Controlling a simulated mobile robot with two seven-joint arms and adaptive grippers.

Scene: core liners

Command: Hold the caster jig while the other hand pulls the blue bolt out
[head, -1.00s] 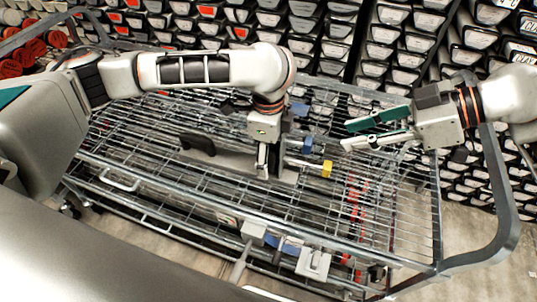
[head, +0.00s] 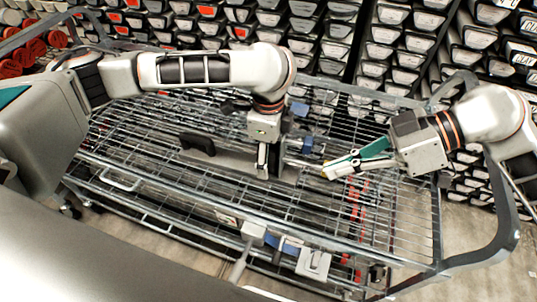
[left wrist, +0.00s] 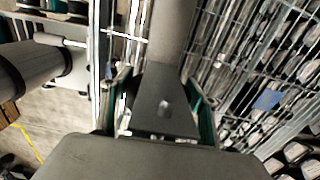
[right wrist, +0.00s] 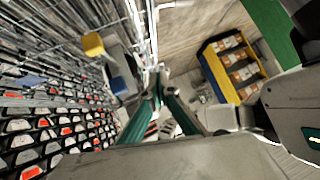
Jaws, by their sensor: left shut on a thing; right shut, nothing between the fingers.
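The caster jig (head: 228,160) is a grey plate with a black handle-like part, lying on the wire cart. My left gripper (head: 264,172) is shut on it; the left wrist view shows the grey piece (left wrist: 165,100) between its fingers. A bolt with a blue head (head: 307,145) sits at the jig's right side; the blue piece in the right wrist view (right wrist: 119,85) appears to be it. A yellow-headed bolt (right wrist: 93,44) is nearer the front. My right gripper (head: 336,168) is shut and empty, its fingertips overlapping the yellow head in the head view and beside it in the right wrist view.
The wire cart's shelf (head: 190,205) is mostly bare, with a raised metal rail (head: 495,240) at the right. Another blue piece (head: 300,108) lies farther back. Grey and blue parts (head: 313,262) show at the front of the cart.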

